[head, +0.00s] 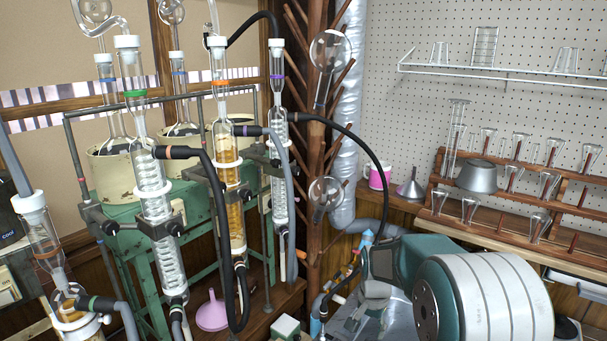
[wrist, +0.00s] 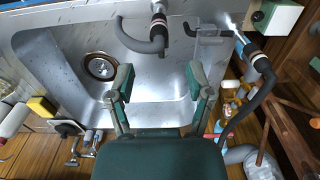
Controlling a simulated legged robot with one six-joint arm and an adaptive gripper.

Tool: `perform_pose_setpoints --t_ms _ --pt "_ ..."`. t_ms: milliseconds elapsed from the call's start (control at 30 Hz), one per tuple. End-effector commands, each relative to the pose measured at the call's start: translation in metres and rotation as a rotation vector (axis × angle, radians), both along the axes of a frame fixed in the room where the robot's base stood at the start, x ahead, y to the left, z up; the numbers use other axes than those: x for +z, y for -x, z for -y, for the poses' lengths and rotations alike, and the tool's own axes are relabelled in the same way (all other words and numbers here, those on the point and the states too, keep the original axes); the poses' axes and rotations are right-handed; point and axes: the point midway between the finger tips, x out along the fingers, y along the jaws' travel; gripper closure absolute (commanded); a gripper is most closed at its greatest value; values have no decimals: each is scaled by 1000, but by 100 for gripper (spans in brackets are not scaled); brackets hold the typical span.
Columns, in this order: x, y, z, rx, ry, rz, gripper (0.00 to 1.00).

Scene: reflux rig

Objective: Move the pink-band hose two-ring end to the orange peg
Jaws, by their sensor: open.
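My gripper (wrist: 160,82) is open and empty, above the sink in the wrist view. A black hose end with pale, slightly pinkish rings (wrist: 251,49) is at the sink's right rim, beyond and right of my right finger, apart from it. Another ringed end (wrist: 158,20) is on a fitting at the sink's far edge. The band colours are too small to tell surely which is the pink-band hose. In the head view, an orange-banded glass column (head: 221,83) stands in the rig. A black hose end with an orange band (head: 176,152) sits on the green-ringed condenser. The orange peg is not clearly distinguishable.
The steel sink (wrist: 72,60) has a drain at left. Black hoses, including a long arching one (head: 367,150), hang around the glassware. A wooden drying post (head: 317,120) stands beside the rig. A glassware rack (head: 510,225) is at right. A pink funnel (head: 212,312) is low down.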

Motion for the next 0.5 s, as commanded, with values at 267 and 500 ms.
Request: perform_pose_setpoints --t_ms 267,500 --pt "-9 0 0 1 0 -2 33" --pt "-39 1 0 1 0 -5 33"
